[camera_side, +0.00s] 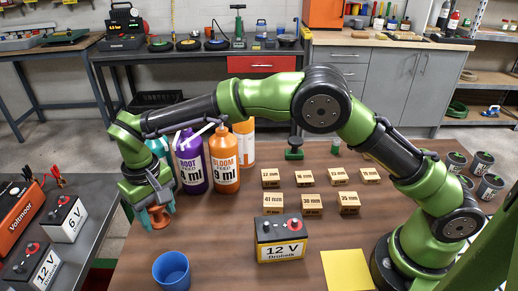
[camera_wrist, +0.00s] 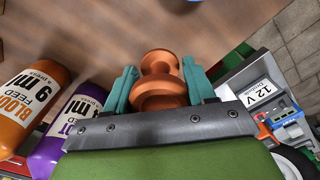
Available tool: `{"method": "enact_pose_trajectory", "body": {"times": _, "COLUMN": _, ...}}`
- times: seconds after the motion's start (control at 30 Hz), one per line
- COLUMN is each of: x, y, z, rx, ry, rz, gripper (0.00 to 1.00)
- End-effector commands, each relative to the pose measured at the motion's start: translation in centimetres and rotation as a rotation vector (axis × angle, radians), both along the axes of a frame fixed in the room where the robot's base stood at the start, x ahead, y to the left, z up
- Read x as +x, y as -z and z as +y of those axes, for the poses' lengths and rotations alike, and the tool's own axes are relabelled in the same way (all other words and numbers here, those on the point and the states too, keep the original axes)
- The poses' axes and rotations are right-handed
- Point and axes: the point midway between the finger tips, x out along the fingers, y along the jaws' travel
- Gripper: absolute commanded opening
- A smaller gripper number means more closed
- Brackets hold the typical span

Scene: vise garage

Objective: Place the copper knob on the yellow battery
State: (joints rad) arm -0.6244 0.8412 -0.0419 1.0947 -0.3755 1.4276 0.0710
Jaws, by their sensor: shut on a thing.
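The copper knob (camera_side: 158,217) is a rounded orange-brown piece held between the teal fingers of my gripper (camera_side: 154,208), at the left side of the brown table. In the wrist view the knob (camera_wrist: 160,82) sits between both fingers (camera_wrist: 159,88), which are shut on it. I cannot tell whether its lower end touches the table. A 12 V battery (camera_side: 280,239) with a dark top, red and grey terminals and a pale yellowish front label stands at the front middle of the table, to the right of my gripper and apart from it.
A blue cup (camera_side: 171,271) stands in front of my gripper. Purple (camera_side: 191,166) and orange (camera_side: 224,162) bottles stand behind it. Several small labelled boxes (camera_side: 312,203) lie mid-table. A yellow square (camera_side: 347,270) lies right of the battery. The left bench holds other batteries (camera_side: 64,221).

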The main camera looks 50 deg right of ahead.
Motion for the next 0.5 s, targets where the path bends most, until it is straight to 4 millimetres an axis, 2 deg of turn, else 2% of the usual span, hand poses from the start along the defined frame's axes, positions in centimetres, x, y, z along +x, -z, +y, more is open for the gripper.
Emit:
{"method": "enact_pose_trajectory", "body": {"times": 0.17, "x": 0.5, "y": -3.9, "z": -0.2, "rx": 0.004, "ry": 0.009, "rz": -0.007, "gripper": 0.17}}
{"method": "enact_pose_trajectory", "body": {"times": 0.23, "x": 0.2, "y": -6.5, "z": -1.0, "rx": 0.005, "ry": 0.018, "rz": -0.009, "gripper": 0.17}}
{"method": "enact_pose_trajectory", "body": {"times": 0.4, "x": -2.9, "y": -11.6, "z": -4.5, "rx": 0.004, "ry": 0.049, "rz": -0.005, "gripper": 0.17}}
{"method": "enact_pose_trajectory", "body": {"times": 0.5, "x": -5.4, "y": -13.4, "z": -6.7, "rx": 0.002, "ry": 0.07, "rz": -0.003, "gripper": 0.17}}
